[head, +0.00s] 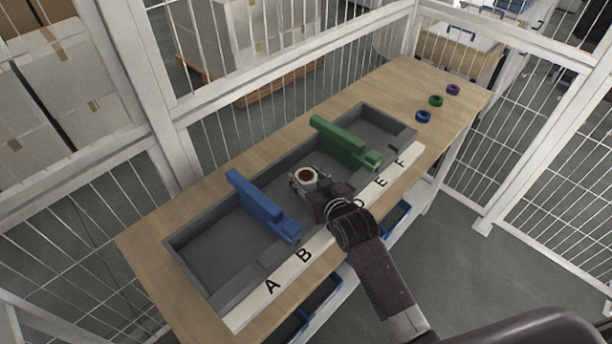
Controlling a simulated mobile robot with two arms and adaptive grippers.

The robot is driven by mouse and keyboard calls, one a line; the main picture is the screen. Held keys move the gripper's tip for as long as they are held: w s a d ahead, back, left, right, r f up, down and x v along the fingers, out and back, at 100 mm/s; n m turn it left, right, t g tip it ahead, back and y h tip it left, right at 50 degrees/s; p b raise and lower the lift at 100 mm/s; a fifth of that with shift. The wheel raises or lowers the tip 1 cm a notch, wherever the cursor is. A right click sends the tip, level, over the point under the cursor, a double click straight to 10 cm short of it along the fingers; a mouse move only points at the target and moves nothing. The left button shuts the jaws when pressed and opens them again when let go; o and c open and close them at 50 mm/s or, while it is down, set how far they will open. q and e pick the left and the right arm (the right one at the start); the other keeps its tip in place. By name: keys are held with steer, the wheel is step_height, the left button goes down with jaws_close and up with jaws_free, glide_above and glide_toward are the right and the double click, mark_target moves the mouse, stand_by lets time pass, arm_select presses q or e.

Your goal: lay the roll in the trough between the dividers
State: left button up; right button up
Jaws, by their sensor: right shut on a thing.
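The roll (306,177) is a short white cylinder with a brown round end facing up. My right gripper (304,183) is shut on it. The gripper and roll are over the grey trough (205,248), between the blue divider (258,204) on the left and the green divider (342,143) on the right. The roll looks upright, not lying. I cannot tell whether it touches the trough floor. My right arm comes in from the lower right and hides part of the trough's front edge and the label strip. My left gripper is not in view.
A white label strip (292,262) with letters runs along the trough's front. Blue (423,116), green (435,101) and purple (453,89) rings lie on the wooden table (143,238) at the far right. White wire fencing (290,55) stands close behind the table.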

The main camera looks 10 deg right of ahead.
steer(key=shift+f, duration=0.1)
steer(key=shift+f, duration=0.25)
steer(key=o, duration=1.2)
steer(key=shift+c, duration=0.2)
steer(key=shift+s+r, duration=0.1)
steer(key=shift+r, duration=0.35)
steer(key=b+v, duration=0.1)
steer(key=v, duration=1)
steer(key=shift+s+d+r, duration=0.1)
steer(key=shift+s+r, duration=0.1)
steer(key=shift+s, duration=0.15)
